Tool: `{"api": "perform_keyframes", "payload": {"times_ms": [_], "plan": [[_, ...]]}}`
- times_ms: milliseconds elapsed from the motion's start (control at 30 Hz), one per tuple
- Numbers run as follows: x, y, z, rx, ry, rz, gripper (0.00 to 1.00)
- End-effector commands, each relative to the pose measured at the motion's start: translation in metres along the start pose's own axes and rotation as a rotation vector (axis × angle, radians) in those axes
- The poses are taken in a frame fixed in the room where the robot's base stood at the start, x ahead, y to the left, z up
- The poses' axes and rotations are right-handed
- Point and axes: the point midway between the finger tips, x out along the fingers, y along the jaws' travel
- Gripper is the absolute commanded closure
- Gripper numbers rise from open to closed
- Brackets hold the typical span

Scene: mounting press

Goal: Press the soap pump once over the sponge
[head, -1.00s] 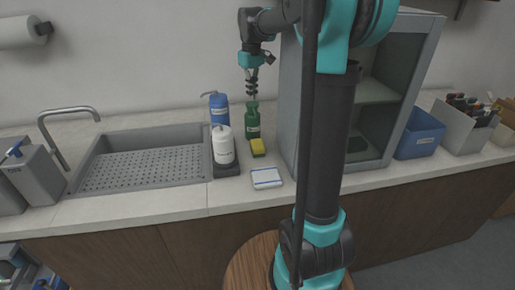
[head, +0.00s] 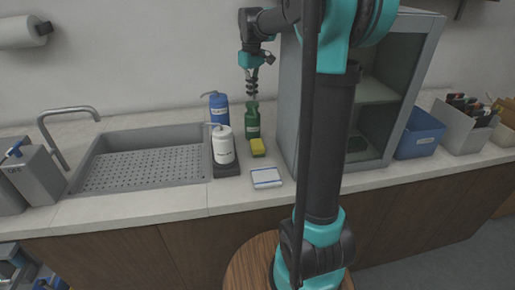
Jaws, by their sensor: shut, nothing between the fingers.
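My gripper (head: 252,91) is shut and empty, pointing down just above the top of a green bottle (head: 253,119). Whether the fingertips touch the bottle's top is too small to tell. A yellow sponge (head: 258,147) lies on the counter just in front of the green bottle. A white pump bottle (head: 222,147) stands upright on a dark base to the left of the sponge. A blue pump bottle (head: 218,109) stands behind the white one. The labels are too small to read.
A grey sink (head: 152,176) with a perforated bottom is at the left. A grey open-fronted cabinet (head: 292,125) stands close to the right of the green bottle. A white-and-blue pad (head: 266,177) lies in front of the sponge. A blue bin (head: 420,134) is farther right.

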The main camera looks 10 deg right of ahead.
Motion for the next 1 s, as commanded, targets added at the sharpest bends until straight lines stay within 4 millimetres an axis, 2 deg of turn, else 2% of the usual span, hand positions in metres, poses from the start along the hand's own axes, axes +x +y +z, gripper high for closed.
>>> {"api": "perform_keyframes", "payload": {"times_ms": [367, 1000], "plan": [[0.002, 0.0, 0.0, 0.0, 0.0, 0.0, 1.0], [0.022, 0.0, 0.0, 0.0, 0.0, 0.0, 1.0]]}}
